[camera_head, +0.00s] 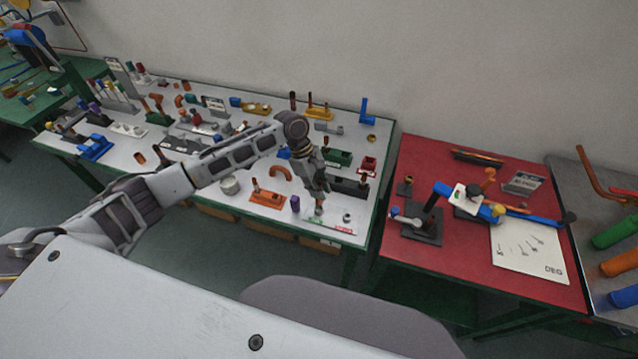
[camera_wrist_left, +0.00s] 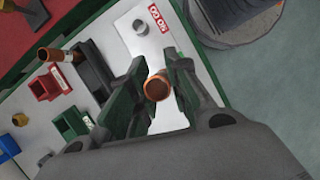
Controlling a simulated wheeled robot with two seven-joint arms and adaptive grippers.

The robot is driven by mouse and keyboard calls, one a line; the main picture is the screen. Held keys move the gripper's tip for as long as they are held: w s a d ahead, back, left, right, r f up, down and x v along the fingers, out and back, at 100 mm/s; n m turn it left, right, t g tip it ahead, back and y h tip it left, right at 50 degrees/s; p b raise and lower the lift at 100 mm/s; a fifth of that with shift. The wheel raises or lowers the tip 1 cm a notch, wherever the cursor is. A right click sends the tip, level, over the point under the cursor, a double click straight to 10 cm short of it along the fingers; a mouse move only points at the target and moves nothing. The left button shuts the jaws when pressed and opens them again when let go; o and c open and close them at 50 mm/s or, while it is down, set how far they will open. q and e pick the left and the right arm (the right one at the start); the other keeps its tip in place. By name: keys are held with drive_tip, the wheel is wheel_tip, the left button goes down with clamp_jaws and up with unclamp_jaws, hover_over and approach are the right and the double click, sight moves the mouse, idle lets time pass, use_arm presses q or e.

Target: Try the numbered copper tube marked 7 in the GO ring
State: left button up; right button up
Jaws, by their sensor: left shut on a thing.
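My left gripper (camera_head: 318,205) is over the front right corner of the white-topped table, pointing down. In the left wrist view its fingers (camera_wrist_left: 157,90) are shut on a copper tube (camera_wrist_left: 157,86), seen end-on; no number can be read on it. A grey ring (camera_head: 347,217) stands apart from the tube on a pale strip, and it also shows in the left wrist view (camera_wrist_left: 140,26). Beside it is a red label (camera_wrist_left: 158,18) that seems to read NO GO. No second ring shows clearly; the gripper covers part of the strip. My right gripper is not in view.
A purple cylinder (camera_head: 295,204) and an orange holder (camera_head: 267,198) stand left of the gripper. A dark block (camera_head: 348,187), a green box (camera_head: 338,157) and a red box (camera_head: 368,164) are behind it. A red table (camera_head: 400,270) lies to the right, across a gap.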

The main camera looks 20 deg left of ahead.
use_arm(q)
drive_tip(key=shift+f, duration=1.1)
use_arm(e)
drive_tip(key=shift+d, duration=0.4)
use_arm(q)
drive_tip(key=shift+p, duration=0.35)
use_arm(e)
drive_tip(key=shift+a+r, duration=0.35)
use_arm(q)
drive_tip(key=shift+p, duration=0.4)
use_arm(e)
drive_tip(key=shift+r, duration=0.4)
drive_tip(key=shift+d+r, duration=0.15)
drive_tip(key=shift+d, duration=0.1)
use_arm(q)
drive_tip(key=shift+p, duration=0.65)
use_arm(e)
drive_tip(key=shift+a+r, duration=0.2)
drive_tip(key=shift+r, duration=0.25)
use_arm(q)
drive_tip(key=shift+f, duration=0.45)
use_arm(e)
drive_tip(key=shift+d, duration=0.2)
use_arm(q)
drive_tip(key=shift+r, duration=0.2)
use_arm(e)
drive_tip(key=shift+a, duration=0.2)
use_arm(q)
drive_tip(key=shift+r, duration=0.35)
